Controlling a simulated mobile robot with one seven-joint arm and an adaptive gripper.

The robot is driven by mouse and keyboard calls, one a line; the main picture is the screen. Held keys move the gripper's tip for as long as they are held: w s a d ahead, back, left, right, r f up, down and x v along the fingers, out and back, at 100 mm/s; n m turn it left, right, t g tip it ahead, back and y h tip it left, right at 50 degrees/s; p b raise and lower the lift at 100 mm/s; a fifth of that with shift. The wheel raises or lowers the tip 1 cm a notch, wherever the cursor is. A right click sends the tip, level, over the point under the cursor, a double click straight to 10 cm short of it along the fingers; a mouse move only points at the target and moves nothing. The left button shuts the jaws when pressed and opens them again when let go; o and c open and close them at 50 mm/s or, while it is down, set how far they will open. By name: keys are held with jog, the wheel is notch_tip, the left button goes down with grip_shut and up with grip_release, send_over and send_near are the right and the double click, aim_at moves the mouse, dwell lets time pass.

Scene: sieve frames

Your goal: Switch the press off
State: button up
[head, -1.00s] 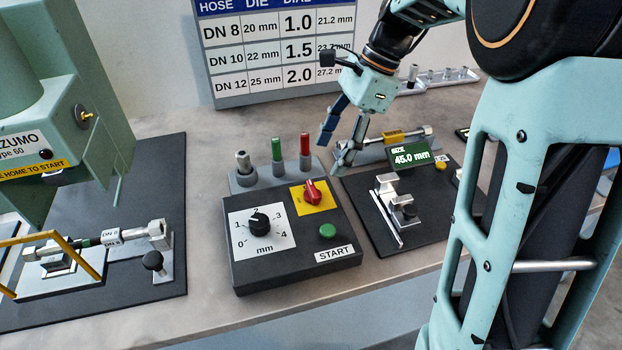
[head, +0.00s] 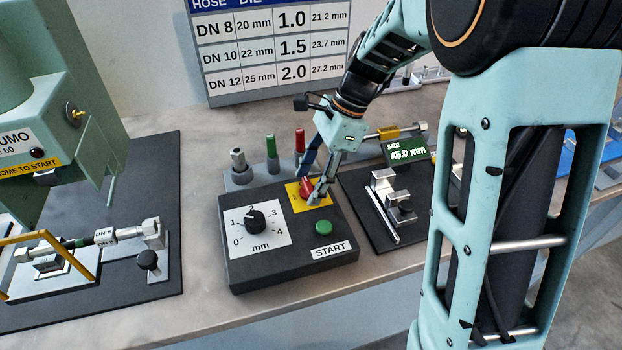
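The control box (head: 285,268) stands on the bench with a black dial (head: 255,221), a green START button (head: 323,228) and a red rotary switch (head: 306,186) on a yellow plate (head: 318,201). My gripper (head: 311,186) reaches down to the red switch from the upper right. Its blue finger is on the far side and its grey finger on the near right side, with the red knob between them. The fingers hide part of the knob. I cannot tell whether they press on it. The green press (head: 45,120) stands at the left.
Pegs with grey, green and red tops (head: 271,153) stand just behind the box, close to my gripper. A gauge with a "45.0 mm" display (head: 406,152) sits to the right. A size chart (head: 270,50) is at the back. The bench front is clear.

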jog(key=c, duration=0.9)
jog(key=shift+o, duration=0.2)
jog(key=shift+r+n+p, duration=0.15)
jog(key=shift+n+p, duration=0.25)
jog(key=shift+w+n+g+p, duration=0.1)
jog(key=shift+n+g+p, duration=0.5)
jog(key=shift+n+p, duration=0.35)
jog(key=n+p, duration=0.1)
jog(key=n, duration=0.1)
jog(key=n+g+h+p, duration=0.1)
jog(key=n, duration=0.1)
jog(key=shift+w+a+n+p, duration=0.15)
jog(key=shift+n+p, duration=0.2)
jog(key=shift+p, duration=0.05)
jog(key=n+h+p, duration=0.1)
jog(key=n, duration=0.1)
jog(key=n+g+h+p, duration=0.1)
jog(key=n, duration=0.2)
jog(key=shift+a, duration=0.15)
jog(key=n+h+p, duration=0.1)
jog(key=n+h, duration=0.1)
jog(key=n, duration=0.3)
jog(key=shift+a, duration=0.1)
jog(key=shift+n, duration=0.4)
